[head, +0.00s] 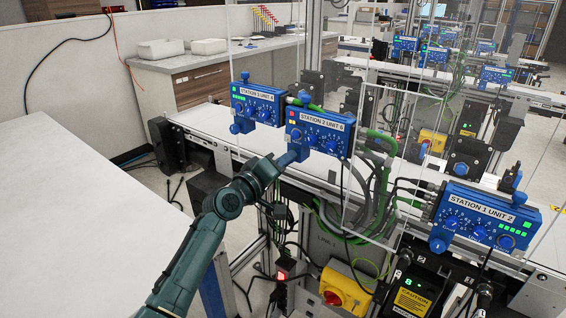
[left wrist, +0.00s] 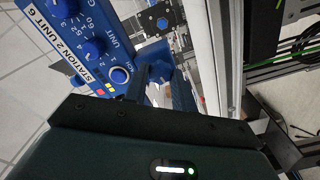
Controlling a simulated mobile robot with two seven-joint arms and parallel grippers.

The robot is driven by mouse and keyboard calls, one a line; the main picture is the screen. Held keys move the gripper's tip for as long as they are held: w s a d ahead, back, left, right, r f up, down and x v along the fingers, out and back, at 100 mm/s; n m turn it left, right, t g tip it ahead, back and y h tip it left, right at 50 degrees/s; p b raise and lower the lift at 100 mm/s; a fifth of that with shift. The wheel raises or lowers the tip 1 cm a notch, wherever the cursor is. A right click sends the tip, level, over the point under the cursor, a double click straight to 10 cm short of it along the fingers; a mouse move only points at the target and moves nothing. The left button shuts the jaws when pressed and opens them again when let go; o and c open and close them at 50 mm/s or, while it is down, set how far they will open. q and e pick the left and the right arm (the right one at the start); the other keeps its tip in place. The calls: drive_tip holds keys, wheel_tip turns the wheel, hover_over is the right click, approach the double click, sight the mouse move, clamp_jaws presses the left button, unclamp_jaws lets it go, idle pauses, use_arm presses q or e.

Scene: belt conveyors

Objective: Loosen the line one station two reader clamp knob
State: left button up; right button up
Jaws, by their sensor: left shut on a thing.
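The blue reader box labelled Station 2 Unit 6 (head: 320,131) is mounted at the near edge of the conveyor; its dialled face also shows in the left wrist view (left wrist: 84,44). The blue clamp knob (left wrist: 153,52) is below the box's lower left corner in the head view. My left gripper (head: 288,159) reaches up to it from below. In the left wrist view its two dark fingers (left wrist: 157,84) stand on either side of the knob, shut on it. Fingers and gripper body hide part of the knob. My right gripper is in neither view.
Reader boxes labelled Station 3 (head: 257,104) and Station 1 Unit 2 (head: 487,216) flank this one, each with a blue knob below. Green and black cables (head: 372,190), a clear panel and a yellow box with a red switch (head: 345,290) are close by. A white table (head: 75,215) is at left.

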use_arm(q)
drive_tip(key=o, duration=1)
drive_tip(key=v, duration=1.3)
drive_tip(key=shift+s+a+b, duration=0.1)
drive_tip(key=shift+b, duration=0.3)
drive_tip(key=s+a+f+m+g+y, duration=0.15)
drive_tip(key=s+f, duration=0.25)
drive_tip(key=f, duration=0.4)
drive_tip(key=s+a+f+y, duration=0.15)
drive_tip(key=s+f, duration=0.25)
drive_tip(key=f, duration=0.4)
drive_tip(key=s+a+f+m+g+y, duration=0.1)
drive_tip(key=s+f, duration=0.3)
drive_tip(key=s, duration=0.2)
drive_tip(key=s+a+f+m+y, duration=0.1)
drive_tip(key=s+f+m+y, duration=0.1)
drive_tip(key=s+f, duration=0.3)
drive_tip(key=s+a+f+m+g+y, duration=0.1)
drive_tip(key=s+f+m, duration=0.1)
drive_tip(key=s+f, duration=0.2)
drive_tip(key=shift+s+a+f+g, duration=0.1)
drive_tip(key=shift+s+a+g, duration=0.1)
drive_tip(key=shift+s, duration=0.65)
drive_tip(key=shift+s+a+f+g, duration=0.1)
drive_tip(key=shift+s+g, duration=0.05)
drive_tip(key=shift+s, duration=0.7)
